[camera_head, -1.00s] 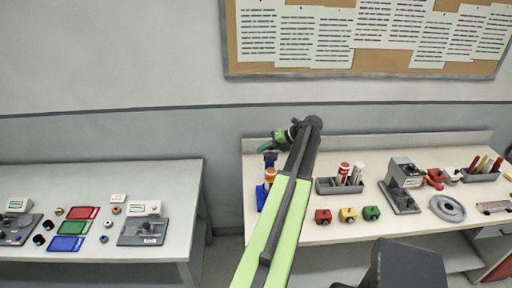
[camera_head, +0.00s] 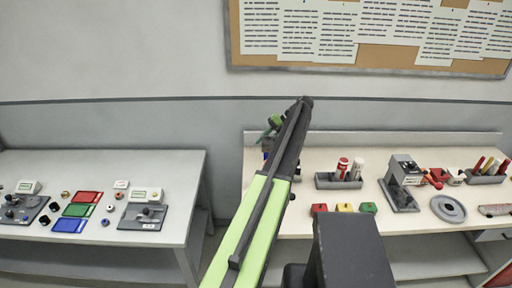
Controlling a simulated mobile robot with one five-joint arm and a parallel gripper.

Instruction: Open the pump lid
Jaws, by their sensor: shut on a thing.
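The blue pump (camera_head: 266,154) is at the left end of the right-hand table. My arm hides nearly all of it; only a small dark blue part shows left of the arm. My gripper (camera_head: 266,137), with green jaws, is at the top of that part, beyond the far end of the arm. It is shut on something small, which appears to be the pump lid. The jaw tips and the lid's angle are too small and covered to make out.
The right-hand table holds a grey holder (camera_head: 338,181) with bottles, red, yellow and green blocks (camera_head: 344,207), a grey machine (camera_head: 402,181) and a grey ring (camera_head: 448,208). The left-hand table (camera_head: 170,180) holds trays and devices. A gap separates the tables.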

